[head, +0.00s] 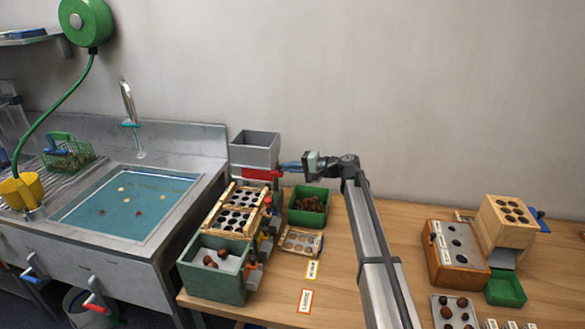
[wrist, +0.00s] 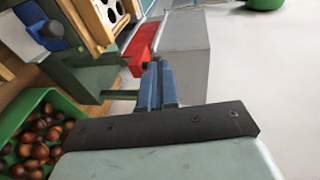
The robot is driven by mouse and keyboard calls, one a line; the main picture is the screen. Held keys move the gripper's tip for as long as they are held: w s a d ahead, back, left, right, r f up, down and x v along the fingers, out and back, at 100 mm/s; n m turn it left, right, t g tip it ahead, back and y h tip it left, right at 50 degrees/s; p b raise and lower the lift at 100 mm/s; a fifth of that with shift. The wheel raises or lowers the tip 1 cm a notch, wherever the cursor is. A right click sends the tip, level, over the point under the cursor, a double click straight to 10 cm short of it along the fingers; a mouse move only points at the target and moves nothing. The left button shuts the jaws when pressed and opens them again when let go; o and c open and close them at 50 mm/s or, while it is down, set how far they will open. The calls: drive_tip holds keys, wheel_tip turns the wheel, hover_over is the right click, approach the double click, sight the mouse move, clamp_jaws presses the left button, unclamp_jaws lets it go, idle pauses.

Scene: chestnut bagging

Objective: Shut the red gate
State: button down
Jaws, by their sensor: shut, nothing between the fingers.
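The red gate (head: 262,174) is a flat red bar at the foot of the grey hopper (head: 254,149), above the wooden sorting frame. In the wrist view the red gate (wrist: 144,45) lies against the side of the grey hopper (wrist: 185,55), with a small dark knob at its near end. My gripper (head: 283,167) is shut and empty, its blue fingers pointing left at the gate. In the wrist view my gripper's fingertips (wrist: 158,68) are right by the knob; I cannot tell whether they touch it. How far the gate is in is hidden.
A green bin of chestnuts (head: 308,205) stands below my gripper. A wooden frame with holes (head: 238,210) and a green box (head: 212,289) stand in front of the hopper. A sink (head: 130,205) is at left.

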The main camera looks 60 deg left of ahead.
drive_tip(key=shift+s+a+r, duration=0.1)
drive_tip(key=shift+s+a, duration=0.1)
drive_tip(key=v, duration=1.4)
drive_tip(key=shift+w+d, duration=0.2)
drive_tip(key=shift+w, duration=0.1)
